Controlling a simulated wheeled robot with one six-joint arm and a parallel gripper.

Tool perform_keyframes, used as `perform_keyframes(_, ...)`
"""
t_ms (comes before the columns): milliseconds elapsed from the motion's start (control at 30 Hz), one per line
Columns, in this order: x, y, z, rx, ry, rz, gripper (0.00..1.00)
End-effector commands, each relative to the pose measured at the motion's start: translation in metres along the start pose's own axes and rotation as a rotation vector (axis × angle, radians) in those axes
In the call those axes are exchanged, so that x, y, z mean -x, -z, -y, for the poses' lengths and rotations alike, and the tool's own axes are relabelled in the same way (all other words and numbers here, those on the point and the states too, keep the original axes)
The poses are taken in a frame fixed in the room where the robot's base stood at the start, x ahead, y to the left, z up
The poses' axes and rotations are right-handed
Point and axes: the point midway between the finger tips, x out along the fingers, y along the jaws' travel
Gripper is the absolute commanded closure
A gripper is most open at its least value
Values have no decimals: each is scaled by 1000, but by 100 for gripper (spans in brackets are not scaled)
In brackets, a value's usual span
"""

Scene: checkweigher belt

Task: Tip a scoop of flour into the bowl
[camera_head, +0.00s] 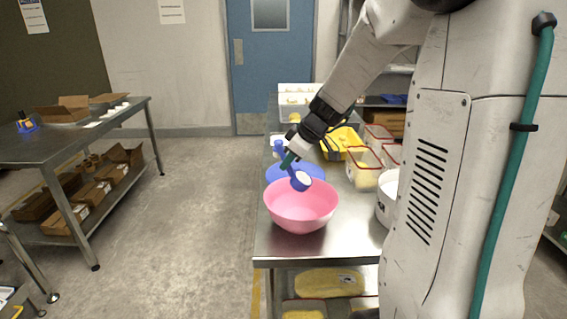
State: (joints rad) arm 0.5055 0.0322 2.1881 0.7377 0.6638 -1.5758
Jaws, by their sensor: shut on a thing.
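A pink bowl (301,207) stands on the steel table near its front left edge. My gripper (287,159) is shut on the handle of a blue scoop (290,165) above the far side of the bowl. The cup of the scoop hangs over the bowl's far rim and shows something white inside, which looks like flour. The scoop's cup seems close to level, but I cannot tell its exact tilt. The inside of the bowl looks pink and bare where it shows.
A blue bowl (283,171) stands just behind the pink one. A yellow tray (343,140) and clear containers (364,168) stand to the right. Steel tabletop (338,235) is free right of the bowl.

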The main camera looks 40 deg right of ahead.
Motion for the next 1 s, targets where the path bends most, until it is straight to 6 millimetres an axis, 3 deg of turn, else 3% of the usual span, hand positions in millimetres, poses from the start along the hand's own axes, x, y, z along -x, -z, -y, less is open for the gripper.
perform_keyframes(633, 30, -34, -10, -121, 73, -617, 100)
perform_keyframes(1000, 35, -39, -11, -134, 86, -719, 100)
